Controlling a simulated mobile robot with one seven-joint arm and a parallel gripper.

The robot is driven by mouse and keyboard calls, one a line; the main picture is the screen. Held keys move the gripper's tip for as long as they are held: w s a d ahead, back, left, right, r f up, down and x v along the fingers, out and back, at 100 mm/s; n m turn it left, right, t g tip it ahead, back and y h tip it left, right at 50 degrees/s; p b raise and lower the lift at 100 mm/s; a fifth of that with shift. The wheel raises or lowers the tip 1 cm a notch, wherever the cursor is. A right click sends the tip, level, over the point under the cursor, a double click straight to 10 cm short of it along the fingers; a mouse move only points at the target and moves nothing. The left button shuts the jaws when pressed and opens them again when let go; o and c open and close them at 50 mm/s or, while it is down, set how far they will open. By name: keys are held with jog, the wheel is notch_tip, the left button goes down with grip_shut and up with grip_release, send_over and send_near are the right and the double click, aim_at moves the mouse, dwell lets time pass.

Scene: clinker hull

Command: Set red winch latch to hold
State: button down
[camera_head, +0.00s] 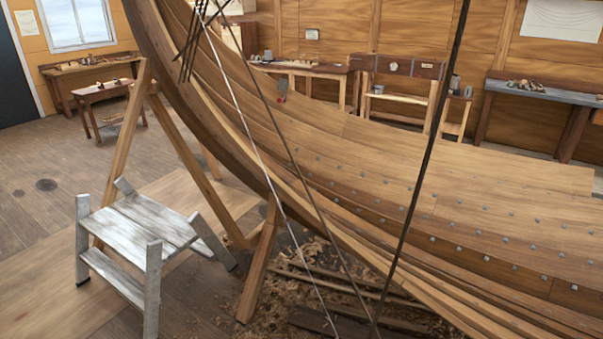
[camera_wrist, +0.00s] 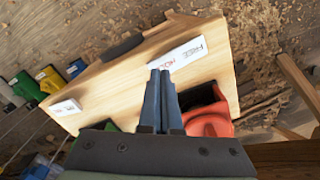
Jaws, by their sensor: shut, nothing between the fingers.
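In the wrist view, a pale wooden board (camera_wrist: 110,82) carries a white label plate (camera_wrist: 184,54). Its lettering seems to read HOLD in red and FREE in dark print. A red part (camera_wrist: 210,122), apparently of the red winch, lies just right of my fingers, with a black part (camera_wrist: 203,96) against it. My gripper (camera_wrist: 161,72) is shut and empty, its fingertips over the board just below the plate. My gripper and wrist hide the lower part of the red piece. I cannot tell the latch's position. The head view shows neither winch nor gripper.
In the wrist view, green (camera_wrist: 28,86), yellow (camera_wrist: 52,78) and blue (camera_wrist: 76,68) pieces lie left of the board. A second label (camera_wrist: 65,107) sits at its left end. In the head view, the planked hull (camera_head: 400,180) fills the right; a grey step stool (camera_head: 150,225) stands at left.

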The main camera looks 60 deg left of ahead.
jog(key=shift+f+b, duration=0.9)
jog(key=shift+f, duration=0.4)
dwell(0.4)
jog(key=shift+r, duration=0.1)
notch_tip(320, 180, up, 7)
jog(key=p, duration=0.7)
jog(key=shift+w, duration=0.1)
dwell(0.5)
